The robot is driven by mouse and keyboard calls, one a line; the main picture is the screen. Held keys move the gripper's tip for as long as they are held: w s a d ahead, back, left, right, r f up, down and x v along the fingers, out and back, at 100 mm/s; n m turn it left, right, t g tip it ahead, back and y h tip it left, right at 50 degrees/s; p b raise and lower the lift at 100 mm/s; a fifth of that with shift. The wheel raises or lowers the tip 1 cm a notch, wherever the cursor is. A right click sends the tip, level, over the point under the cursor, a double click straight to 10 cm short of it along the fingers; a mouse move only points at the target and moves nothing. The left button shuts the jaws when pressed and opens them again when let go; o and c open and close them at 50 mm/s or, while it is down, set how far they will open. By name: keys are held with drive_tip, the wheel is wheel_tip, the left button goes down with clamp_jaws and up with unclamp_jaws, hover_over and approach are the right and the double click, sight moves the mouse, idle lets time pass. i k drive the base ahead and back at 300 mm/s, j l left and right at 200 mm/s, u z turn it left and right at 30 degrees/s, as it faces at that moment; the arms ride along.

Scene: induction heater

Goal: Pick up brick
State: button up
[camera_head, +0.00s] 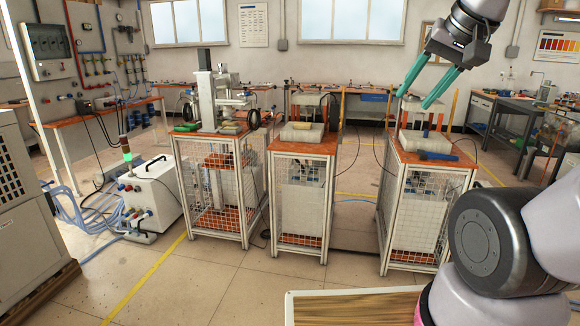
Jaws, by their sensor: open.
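I cannot tell for certain which thing is the brick. Pale, block-like pieces lie on the orange tops of three stations: a small yellowish block (230,128) on the left one, a whitish slab (301,134) on the middle one and another whitish slab (424,141) on the right one. My gripper (413,101), with two teal fingers, is at the upper right. It is open, with nothing visible between the fingers. Its fingertips point down and left and appear above the right station's top in the picture. They hide part of what stands behind them.
A blue-handled tool (437,156) lies on the right top. A white machine (152,195) with blue hoses stands at left. A wood-topped surface (350,308) is at the front. The floor (225,285) before the stations is clear.

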sight(297, 125)
drive_tip(key=i+j, duration=0.1)
drive_tip(key=i, duration=0.55)
drive_tip(key=i+j, duration=0.1)
drive_tip(key=i, duration=0.6)
drive_tip(key=i+j, duration=0.1)
drive_tip(key=i, duration=1.2)
drive_tip(key=i+j+z, duration=0.1)
drive_tip(key=i, duration=0.55)
drive_tip(key=j, duration=0.1)
